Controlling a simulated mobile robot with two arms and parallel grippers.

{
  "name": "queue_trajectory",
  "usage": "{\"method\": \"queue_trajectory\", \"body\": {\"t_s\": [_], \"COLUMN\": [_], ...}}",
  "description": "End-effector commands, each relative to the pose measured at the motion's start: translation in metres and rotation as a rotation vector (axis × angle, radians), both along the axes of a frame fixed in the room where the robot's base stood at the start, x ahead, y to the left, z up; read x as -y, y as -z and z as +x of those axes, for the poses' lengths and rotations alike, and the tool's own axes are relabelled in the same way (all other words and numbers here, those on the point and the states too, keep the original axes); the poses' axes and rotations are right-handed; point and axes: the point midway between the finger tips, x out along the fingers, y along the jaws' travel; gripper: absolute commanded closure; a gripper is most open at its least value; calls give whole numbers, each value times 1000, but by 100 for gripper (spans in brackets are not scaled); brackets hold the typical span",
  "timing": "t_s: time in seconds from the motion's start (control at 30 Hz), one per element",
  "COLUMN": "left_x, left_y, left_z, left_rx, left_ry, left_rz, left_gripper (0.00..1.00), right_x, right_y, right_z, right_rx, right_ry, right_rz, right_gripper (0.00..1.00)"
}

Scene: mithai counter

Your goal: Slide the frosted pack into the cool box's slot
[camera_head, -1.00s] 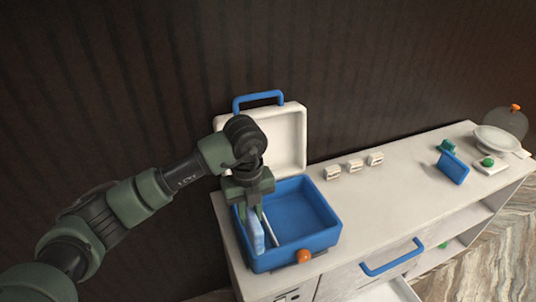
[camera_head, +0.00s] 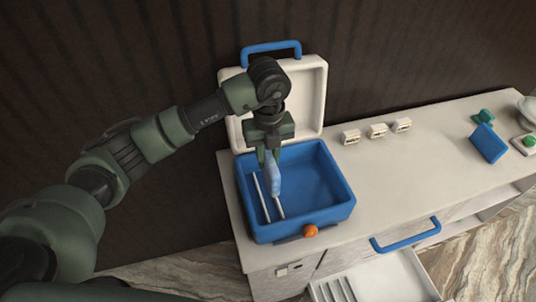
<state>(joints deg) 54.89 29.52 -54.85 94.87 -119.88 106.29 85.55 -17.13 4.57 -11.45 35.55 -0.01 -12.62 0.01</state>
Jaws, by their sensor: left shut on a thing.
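The cool box (camera_head: 330,212) is blue, with its white lid (camera_head: 310,88) raised at the back. Two thin pale rails (camera_head: 261,198) run front to back in its left part, with a narrow slot between them. My left gripper (camera_head: 270,152) points down over the box's left rear and is shut on the light-blue frosted pack (camera_head: 274,182). The pack hangs on edge, in front of the rear part of the right rail in the picture. I cannot tell whether its lower edge touches the rail. My right gripper is not in view.
An orange knob (camera_head: 311,231) is on the box's front. Several small white blocks (camera_head: 377,131) stand right of the lid, with a blue panel (camera_head: 488,143) farther right. An open drawer (camera_head: 375,280) juts out below the counter. The counter between box and panel is clear.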

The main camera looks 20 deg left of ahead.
Motion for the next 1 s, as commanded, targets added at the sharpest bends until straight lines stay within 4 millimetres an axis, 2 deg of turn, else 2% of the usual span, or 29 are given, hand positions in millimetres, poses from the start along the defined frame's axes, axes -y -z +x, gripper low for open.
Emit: {"method": "queue_trajectory", "body": {"t_s": [1.0], "left_x": [0], "left_y": [85], "left_z": [0], "left_rx": [1], "left_ry": [1], "left_rz": [1], "left_gripper": [100], "right_x": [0], "right_y": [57], "right_z": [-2], "right_rx": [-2], "right_ry": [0], "right_rz": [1], "right_gripper": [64]}}
